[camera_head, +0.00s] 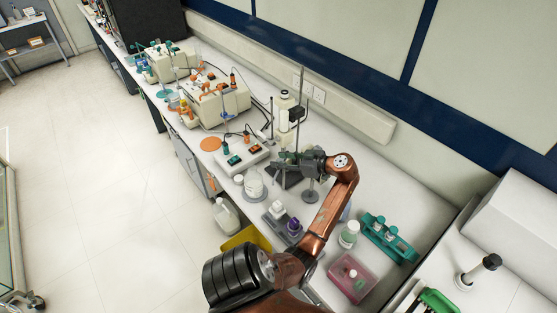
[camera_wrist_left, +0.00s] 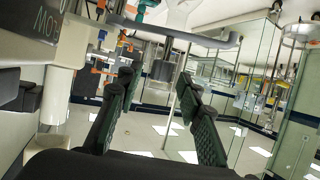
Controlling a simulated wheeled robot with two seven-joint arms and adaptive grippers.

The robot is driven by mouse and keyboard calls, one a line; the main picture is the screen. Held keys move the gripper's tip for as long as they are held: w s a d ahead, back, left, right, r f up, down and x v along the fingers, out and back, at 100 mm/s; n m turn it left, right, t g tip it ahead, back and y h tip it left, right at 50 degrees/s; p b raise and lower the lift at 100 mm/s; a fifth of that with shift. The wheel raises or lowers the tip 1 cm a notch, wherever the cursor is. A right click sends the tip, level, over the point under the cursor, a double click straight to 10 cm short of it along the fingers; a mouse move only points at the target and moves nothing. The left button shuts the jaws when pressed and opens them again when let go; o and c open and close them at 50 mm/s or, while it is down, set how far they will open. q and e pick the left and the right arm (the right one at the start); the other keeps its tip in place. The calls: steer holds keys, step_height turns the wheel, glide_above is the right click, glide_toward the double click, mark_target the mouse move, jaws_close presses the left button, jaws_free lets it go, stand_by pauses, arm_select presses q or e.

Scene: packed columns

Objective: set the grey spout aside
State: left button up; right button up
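A grey tube with a rounded end, which looks like the grey spout (camera_wrist_left: 205,38), crosses the top of the left wrist view. It lies above and beyond the fingertips, with a visible gap. I cannot pick it out surely in the head view, where my arm and gripper cover that spot. My left gripper (camera_head: 286,159) is at the tall metal stand on the bench. My right gripper is not in view.
A tall thin rod (camera_head: 300,100) rises beside the left gripper. A white device (camera_wrist_left: 60,70) stands close on the left in the wrist view. Bottles, a teal tube rack (camera_head: 388,240) and a pink box (camera_head: 352,279) crowd the near bench. Open floor lies left.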

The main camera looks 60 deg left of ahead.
arm_select(q)
steer(key=v, duration=1.1)
steer(key=shift+a, duration=0.15)
